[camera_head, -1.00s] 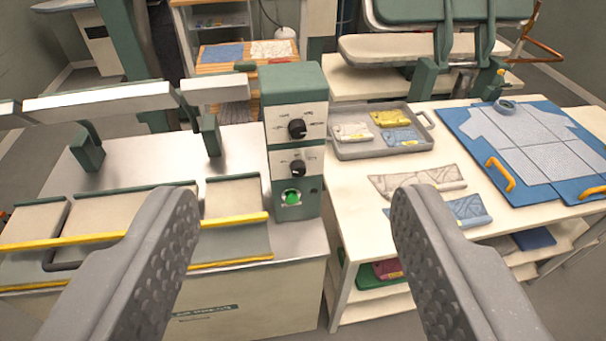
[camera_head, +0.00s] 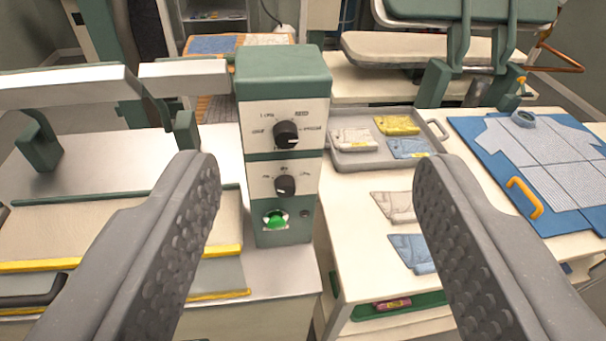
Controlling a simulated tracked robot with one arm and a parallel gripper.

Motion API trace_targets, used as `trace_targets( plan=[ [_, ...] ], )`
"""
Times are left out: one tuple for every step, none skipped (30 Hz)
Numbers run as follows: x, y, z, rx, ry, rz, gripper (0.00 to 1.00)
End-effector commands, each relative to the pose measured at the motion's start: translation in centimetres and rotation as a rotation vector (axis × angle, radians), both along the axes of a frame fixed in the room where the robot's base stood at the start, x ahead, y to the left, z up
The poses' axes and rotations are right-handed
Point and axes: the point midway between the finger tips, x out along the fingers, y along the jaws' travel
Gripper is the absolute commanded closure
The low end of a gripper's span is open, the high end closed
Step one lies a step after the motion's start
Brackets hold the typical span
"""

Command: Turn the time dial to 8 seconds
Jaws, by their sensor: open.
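The green control box (camera_head: 284,62) stands on the steel press bench, facing me. On its front are two black dials, an upper dial (camera_head: 287,134) and a lower dial (camera_head: 285,186), each on a white panel with small printed marks. The marks are too small to read surely, so I cannot tell which dial is for time. A green button (camera_head: 275,221) sits below them. My gripper (camera_head: 315,170) is open and empty. Its two fingers stand in the foreground, one on each side of the box, nearer to me and touching neither dial.
A press with pale padded plates (camera_head: 100,230) and yellow edges lies left of the box. To the right, a white table (camera_head: 350,215) holds a grey tray (camera_head: 372,160) of folded cloths, cloth pieces and a blue board (camera_head: 475,165) with a shirt.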

Motion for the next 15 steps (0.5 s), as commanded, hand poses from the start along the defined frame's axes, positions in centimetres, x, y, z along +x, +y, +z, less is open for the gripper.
trace_targets(
  plan=[
    [2.0, -0.3, -2.1, -0.007, 0.001, 0.0, 0.46],
    [2.9, -0.4, -3.1, -0.012, -0.005, 0.002, 0.46],
    [4.2, -0.5, -4.6, -0.017, -0.012, 0.005, 0.46],
    [5.1, -0.6, -5.7, -0.022, -0.019, 0.007, 0.46],
    [5.9, -0.6, -6.7, -0.026, -0.025, 0.01, 0.46],
    [7.0, -0.7, -8.3, -0.031, -0.032, 0.015, 0.46],
    [7.7, -0.7, -9.6, -0.033, -0.034, 0.019, 0.46],
    [8.4, -0.7, -10.7, -0.036, -0.042, 0.023, 0.46],
    [9.2, -0.8, -12.2, -0.039, -0.05, 0.029, 0.46],
    [9.9, -0.8, -13.3, -0.042, -0.058, 0.033, 0.46],
    [10.4, -0.8, -14.6, -0.043, -0.061, 0.039, 0.46],
    [11.1, -0.8, -16.1, -0.044, -0.073, 0.046, 0.46],
    [11.5, -0.8, -17.4, -0.044, -0.074, 0.051, 0.46],
    [11.9, -0.7, -18.7, -0.045, -0.08, 0.056, 0.46],
    [12.3, -0.7, -20.3, -0.044, -0.087, 0.065, 0.46]
  ],
)
